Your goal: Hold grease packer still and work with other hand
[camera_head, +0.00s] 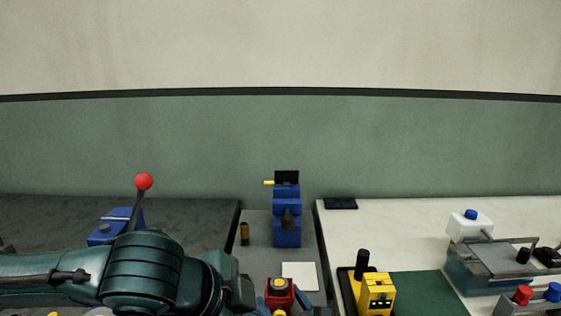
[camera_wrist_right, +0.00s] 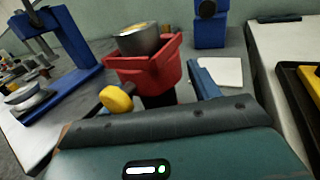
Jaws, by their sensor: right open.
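The likely grease packer (camera_head: 280,297) is a red body with a yellow part on top, at the bottom middle of the head view. In the right wrist view the red body (camera_wrist_right: 150,68) holds a grey cylinder (camera_wrist_right: 138,40), with a yellow knob (camera_wrist_right: 116,98) in front. My right gripper (camera_head: 291,310) is open just in front of it. One blue finger (camera_wrist_right: 203,82) shows to the right of the red body; I cannot tell if it touches. My left arm (camera_head: 150,275) comes in from the left; its fingers cannot be made out.
A blue tool (camera_head: 287,225) stands behind on the grey surface, near a white sheet (camera_head: 300,275). A blue press with a red-ball lever (camera_head: 144,181) is on the left table.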

